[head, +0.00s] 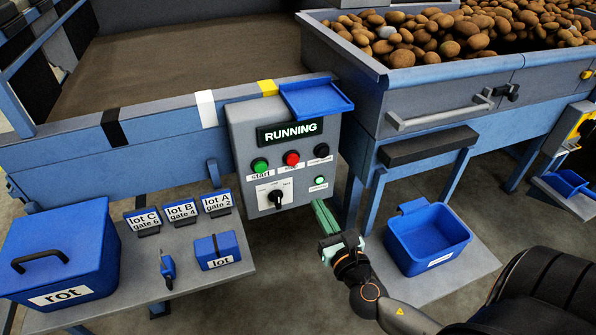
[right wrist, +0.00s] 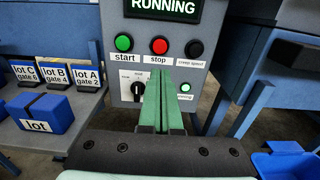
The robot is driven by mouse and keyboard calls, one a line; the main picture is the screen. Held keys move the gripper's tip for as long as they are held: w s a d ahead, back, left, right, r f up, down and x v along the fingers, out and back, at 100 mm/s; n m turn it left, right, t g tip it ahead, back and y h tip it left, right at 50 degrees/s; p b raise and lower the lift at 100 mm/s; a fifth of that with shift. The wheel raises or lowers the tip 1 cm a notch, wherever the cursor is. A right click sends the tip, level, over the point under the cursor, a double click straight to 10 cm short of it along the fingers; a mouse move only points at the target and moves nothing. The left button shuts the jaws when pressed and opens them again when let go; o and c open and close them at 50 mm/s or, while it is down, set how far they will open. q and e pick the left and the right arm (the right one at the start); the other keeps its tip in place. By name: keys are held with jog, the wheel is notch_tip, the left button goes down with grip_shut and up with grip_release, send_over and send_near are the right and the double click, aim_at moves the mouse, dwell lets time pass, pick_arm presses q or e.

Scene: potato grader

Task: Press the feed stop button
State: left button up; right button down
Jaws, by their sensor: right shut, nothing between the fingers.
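The control panel (head: 237,128) is a grey box on the conveyor's side, its display reading RUNNING (head: 291,132). The red stop button (head: 291,158) sits between the green start button (head: 260,165) and the black creep speed button (head: 321,150). In the right wrist view the red stop button (right wrist: 159,45) is above my fingertips. My right gripper (head: 322,208) is shut and empty, below and to the right of the panel's lower edge in the head view. It also shows in the right wrist view (right wrist: 160,75), pointing at the panel. My left gripper is not in view.
A black rotary knob (head: 278,198) and a lit green lamp (head: 320,181) are lower on the panel. A blue tray (head: 318,98) tops it. A blue bin (head: 428,238) stands right of my gripper. The left shelf holds a rot box (head: 62,245) and lot signs (head: 181,211).

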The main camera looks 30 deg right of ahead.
aim_at(294, 162)
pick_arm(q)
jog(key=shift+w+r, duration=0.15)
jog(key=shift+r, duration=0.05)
pick_arm(e)
jog(key=x, duration=1.4)
